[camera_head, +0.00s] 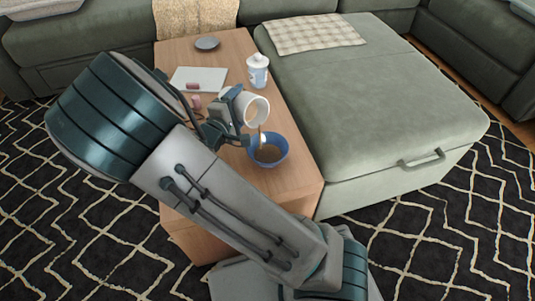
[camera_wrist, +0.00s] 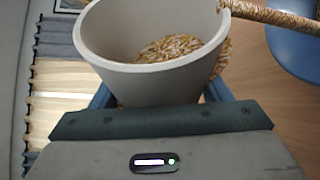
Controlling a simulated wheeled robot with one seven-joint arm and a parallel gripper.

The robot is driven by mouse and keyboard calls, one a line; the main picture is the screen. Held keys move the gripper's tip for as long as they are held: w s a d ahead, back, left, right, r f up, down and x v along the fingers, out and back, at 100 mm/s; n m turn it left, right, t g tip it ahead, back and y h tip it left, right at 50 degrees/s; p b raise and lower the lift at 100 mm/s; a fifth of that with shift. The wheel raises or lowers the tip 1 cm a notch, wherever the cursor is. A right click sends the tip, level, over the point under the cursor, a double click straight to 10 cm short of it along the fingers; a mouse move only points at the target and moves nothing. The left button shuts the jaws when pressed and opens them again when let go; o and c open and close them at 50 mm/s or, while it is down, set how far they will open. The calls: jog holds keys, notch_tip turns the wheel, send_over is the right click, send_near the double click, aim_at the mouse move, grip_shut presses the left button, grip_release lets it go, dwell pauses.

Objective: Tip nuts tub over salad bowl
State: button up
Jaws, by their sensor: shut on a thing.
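My gripper (camera_head: 237,108) is shut on the nuts tub (camera_head: 256,110), a pale, round cup. The tub is tilted on its side above and a little behind the blue salad bowl (camera_head: 281,159), its open mouth toward the right. A thin brown stream of nuts (camera_head: 262,137) runs from its rim down into the bowl. The wrist view shows the tub (camera_wrist: 105,45) between my fingers, with nuts (camera_wrist: 168,48) still inside. The stream (camera_wrist: 275,15) leaves its rim toward the blue bowl (camera_wrist: 290,50) at the right. The bowl's contents are too small to identify.
The bowl stands on a wooden table (camera_head: 295,185). A white-and-blue lidded cup (camera_head: 258,72), a pale board (camera_head: 212,77), pink items (camera_head: 196,102) and a dark plate (camera_head: 207,43) stand farther back. A green sofa section (camera_head: 385,105) borders the table's right side.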

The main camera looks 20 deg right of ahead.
jog(key=shift+r+m+b, duration=0.3)
jog(key=shift+b, duration=0.3)
dwell(1.0)
jog(key=shift+n+p, duration=0.5)
jog(key=shift+p, duration=0.65)
jog(key=shift+w+f+n+g+p, duration=0.1)
jog(key=shift+f+n+g+p, duration=0.35)
jog(key=shift+n+p, duration=0.35)
jog(key=shift+f, duration=0.3)
jog(key=p, duration=0.1)
jog(key=r+p, duration=0.1)
jog(key=p, duration=0.1)
jog(key=shift+w+a+r+n+g, duration=0.15)
jog(key=shift+w+n+g, duration=0.1)
jog(key=shift+n+g, duration=0.15)
jog(key=w+r+n+p, duration=0.1)
jog(key=p, duration=0.3)
jog(key=a+r+n+g+p, duration=0.1)
jog(key=n+p, duration=0.1)
jog(key=p, duration=0.2)
jog(key=shift+w+g, duration=0.25)
jog(key=shift+w, duration=0.15)
jog(key=shift+w+p, duration=0.2)
jog(key=shift+p, duration=0.55)
jog(key=shift+n, duration=0.3)
